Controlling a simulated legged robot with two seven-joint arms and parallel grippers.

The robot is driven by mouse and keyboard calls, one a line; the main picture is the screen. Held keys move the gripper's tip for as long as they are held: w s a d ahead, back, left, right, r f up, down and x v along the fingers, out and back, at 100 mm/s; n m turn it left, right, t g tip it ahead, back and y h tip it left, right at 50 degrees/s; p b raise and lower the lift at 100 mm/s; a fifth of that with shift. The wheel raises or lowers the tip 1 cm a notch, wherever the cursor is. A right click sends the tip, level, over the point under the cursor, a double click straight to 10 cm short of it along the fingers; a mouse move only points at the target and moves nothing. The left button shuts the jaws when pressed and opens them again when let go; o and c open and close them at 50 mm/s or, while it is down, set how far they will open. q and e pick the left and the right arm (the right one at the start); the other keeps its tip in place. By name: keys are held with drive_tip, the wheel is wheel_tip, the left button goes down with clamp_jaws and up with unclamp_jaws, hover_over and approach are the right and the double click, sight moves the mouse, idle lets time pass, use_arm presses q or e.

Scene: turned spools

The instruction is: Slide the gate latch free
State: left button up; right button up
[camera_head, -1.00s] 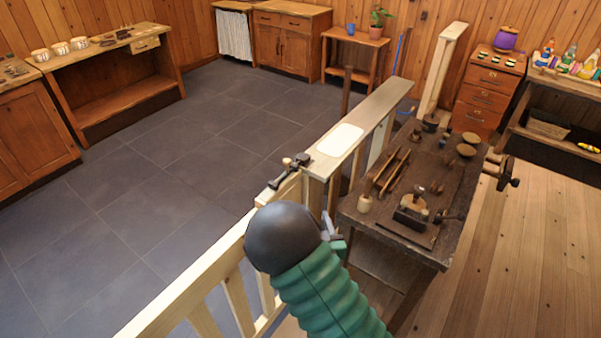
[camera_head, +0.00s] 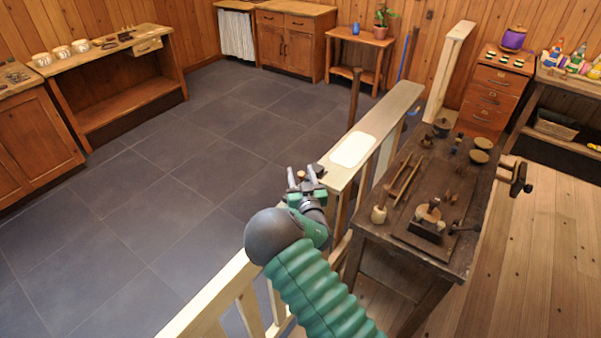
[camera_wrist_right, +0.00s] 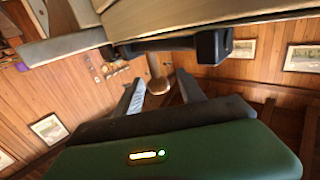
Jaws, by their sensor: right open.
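The gate latch is a dark metal piece (camera_head: 316,169) on the pale wooden gate (camera_head: 215,293), beside the post with the flat top. Most of the latch is hidden behind my right gripper in the head view. In the right wrist view its dark bar and block (camera_wrist_right: 214,46) run under the pale wood. A small wooden knob (camera_wrist_right: 158,84) shows there between the tips of my open fingers. My right gripper (camera_head: 302,176) is open at the latch, its fingers either side of the knob. I cannot tell whether they touch it. My left gripper is not in view.
A dark workbench (camera_head: 385,235) with several tools stands right of the gate rail. A white plate-like patch (camera_head: 352,149) lies on the rail top (camera_head: 395,105). The tiled floor (camera_head: 130,215) left of the gate is clear.

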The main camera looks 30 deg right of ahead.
drive_tip(key=shift+s+r, duration=0.1)
drive_tip(key=shift+r, duration=0.1)
drive_tip(key=shift+f, duration=0.1)
clamp_jaws()
idle(1.2)
